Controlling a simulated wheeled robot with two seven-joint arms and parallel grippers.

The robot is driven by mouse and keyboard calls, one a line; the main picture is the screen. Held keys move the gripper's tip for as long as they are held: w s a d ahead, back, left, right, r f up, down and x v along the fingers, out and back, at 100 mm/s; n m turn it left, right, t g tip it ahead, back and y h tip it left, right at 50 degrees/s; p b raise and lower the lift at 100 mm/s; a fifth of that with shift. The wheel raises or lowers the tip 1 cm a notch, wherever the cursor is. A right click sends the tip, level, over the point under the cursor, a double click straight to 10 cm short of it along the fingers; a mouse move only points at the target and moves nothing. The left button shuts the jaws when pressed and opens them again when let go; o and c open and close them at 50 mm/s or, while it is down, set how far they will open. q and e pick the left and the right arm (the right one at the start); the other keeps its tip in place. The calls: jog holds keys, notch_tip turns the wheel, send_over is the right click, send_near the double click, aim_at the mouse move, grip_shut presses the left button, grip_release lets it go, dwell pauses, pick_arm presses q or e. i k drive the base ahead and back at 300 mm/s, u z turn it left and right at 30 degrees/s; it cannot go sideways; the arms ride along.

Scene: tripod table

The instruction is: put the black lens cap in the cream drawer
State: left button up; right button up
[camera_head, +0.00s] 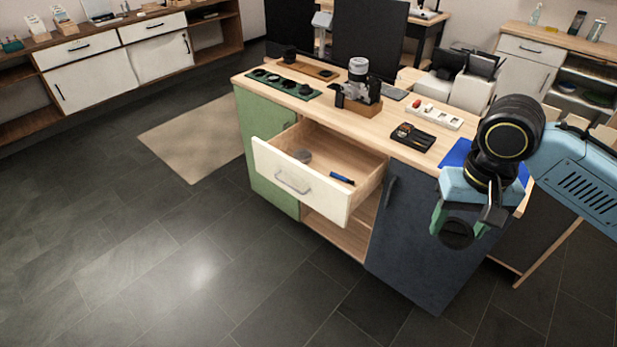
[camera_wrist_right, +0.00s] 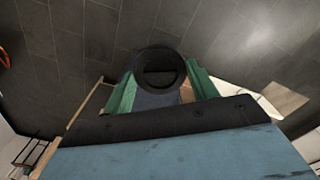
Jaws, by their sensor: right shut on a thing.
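The black lens cap (camera_head: 457,233) is a round dark disc held between the green fingers of my right gripper (camera_head: 455,222). It also shows in the right wrist view (camera_wrist_right: 160,72), gripped between the green finger pads. My right gripper is shut on it, in front of the navy door and right of the drawer. The cream drawer (camera_head: 293,184) is pulled open from the wooden table; a grey round thing (camera_head: 303,156) and a blue-and-black thing (camera_head: 341,178) lie inside. My left gripper is not in view.
The tabletop (camera_head: 375,130) holds a camera (camera_head: 359,82), a green mat (camera_head: 285,84), a black tray (camera_head: 413,137) and a white strip of small items (camera_head: 435,116). The navy door (camera_head: 410,235) lies between my gripper and the drawer. The floor in front is clear.

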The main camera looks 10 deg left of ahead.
aim_at(325, 168)
jog(key=u, duration=0.75)
jog(key=i, duration=0.85)
jog(key=u, duration=0.55)
jog(key=i, duration=1.4)
jog(key=z, duration=1.35)
jog(key=i, duration=0.55)
jog(key=z, duration=0.65)
